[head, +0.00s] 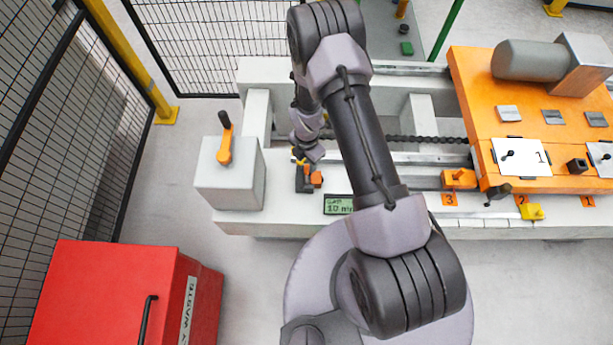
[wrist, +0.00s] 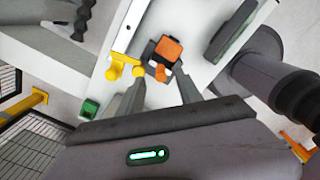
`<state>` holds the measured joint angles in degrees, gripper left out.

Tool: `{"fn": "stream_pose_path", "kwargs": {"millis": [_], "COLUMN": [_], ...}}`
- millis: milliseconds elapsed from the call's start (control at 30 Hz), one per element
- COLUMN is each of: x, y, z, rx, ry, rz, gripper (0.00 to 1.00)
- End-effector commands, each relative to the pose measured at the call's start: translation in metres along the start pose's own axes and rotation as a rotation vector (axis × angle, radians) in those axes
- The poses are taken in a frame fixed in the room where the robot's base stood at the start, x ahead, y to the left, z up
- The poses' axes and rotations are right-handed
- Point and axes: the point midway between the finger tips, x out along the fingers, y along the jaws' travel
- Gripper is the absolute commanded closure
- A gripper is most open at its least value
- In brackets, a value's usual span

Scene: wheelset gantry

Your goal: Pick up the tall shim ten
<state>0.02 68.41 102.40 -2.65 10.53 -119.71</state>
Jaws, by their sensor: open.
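An orange block (wrist: 169,47) with a smaller orange tab sits against a dark grey holder in the wrist view; it also shows in the head view (head: 316,179). It looks like the shim, but no label on it is readable. In the head view my gripper (head: 308,158) is just above and behind the holder, partly hidden by my wrist. Whether the fingertips touch anything cannot be told.
A yellow knobbed part (wrist: 124,66) lies close to the left finger. A display reading 10 mm (head: 338,205) stands right of the holder. A grey box with an orange lever (head: 225,150) is at left. An orange carriage (head: 480,110) is at right.

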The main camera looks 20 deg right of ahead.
Motion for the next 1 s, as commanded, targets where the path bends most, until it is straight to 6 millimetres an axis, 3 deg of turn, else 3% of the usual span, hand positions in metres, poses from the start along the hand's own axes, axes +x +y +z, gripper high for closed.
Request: {"fn": "stream_pose_path", "kwargs": {"millis": [200,400,600,633,1000], "x": [0.044,0.043,0.043,0.043,0.042], "y": [-0.002,-0.001,-0.001,-0.001,-0.001], "z": [0.0,0.001,0.001,0.001,0.001], "rx": [0.001,0.001,0.001,0.001,0.001], "ry": [0.001,0.0,0.0,0.0,0.0], "rz": [-0.003,-0.001,-0.001,-0.001,-0.001], "gripper": [0.58,0.58,0.97,1.0,1.0]}}
